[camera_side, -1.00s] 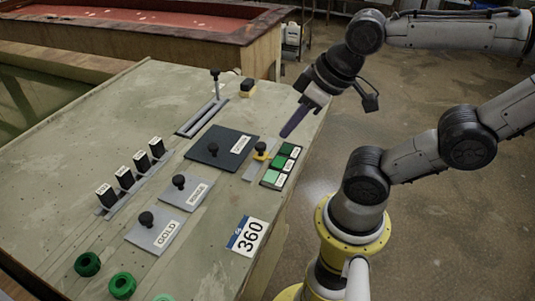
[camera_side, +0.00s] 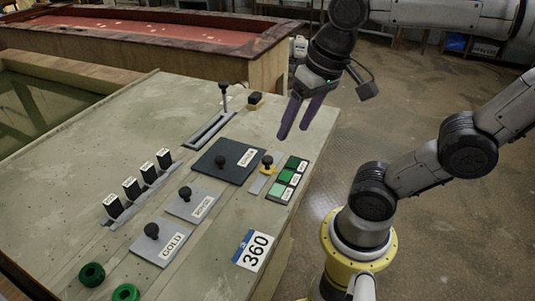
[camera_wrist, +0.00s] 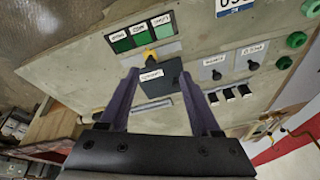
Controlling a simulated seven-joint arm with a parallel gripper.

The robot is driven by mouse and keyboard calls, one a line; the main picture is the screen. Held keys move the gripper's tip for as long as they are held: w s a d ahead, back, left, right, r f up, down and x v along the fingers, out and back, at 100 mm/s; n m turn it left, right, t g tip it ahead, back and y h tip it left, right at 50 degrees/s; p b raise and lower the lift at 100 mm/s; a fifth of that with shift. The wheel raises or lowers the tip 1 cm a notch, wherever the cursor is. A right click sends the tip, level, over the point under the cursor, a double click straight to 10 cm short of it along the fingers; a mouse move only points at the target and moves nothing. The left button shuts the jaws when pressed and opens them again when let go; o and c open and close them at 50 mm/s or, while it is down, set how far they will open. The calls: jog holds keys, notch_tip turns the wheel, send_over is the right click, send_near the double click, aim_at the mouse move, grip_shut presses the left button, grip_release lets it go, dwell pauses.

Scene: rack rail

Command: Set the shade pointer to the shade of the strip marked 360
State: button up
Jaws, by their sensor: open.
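The shade pointer (camera_side: 267,161) is a yellow slider with a black knob on a grey track beside the green shade chart (camera_side: 286,178). The chart has three patches, dark, middle and light green, with small white labels. My gripper (camera_side: 293,135) is open and empty, fingers pointing down, above the table's right edge, behind and above the pointer.
Two grey labelled plates, GOLD (camera_side: 163,245) and another (camera_side: 193,203), stand nearer. Several black switches (camera_side: 131,188) line the left; green knobs (camera_side: 92,274) sit in front. A lever (camera_side: 224,97) stands behind.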

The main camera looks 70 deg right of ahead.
jog(key=w+d+r+m+g, duration=0.1)
jog(key=w+r+m+g, duration=0.1)
jog(key=w+m, duration=0.1)
jog(key=m+g, duration=0.1)
jog(key=g, duration=0.1)
send_near(267, 158)
jog(key=f, duration=0.8)
jog(key=shift+s+d+f, duration=0.15)
jog(key=shift+s+f, duration=0.05)
jog(key=shift+f, duration=0.1)
grip_shut()
dwell(1.0)
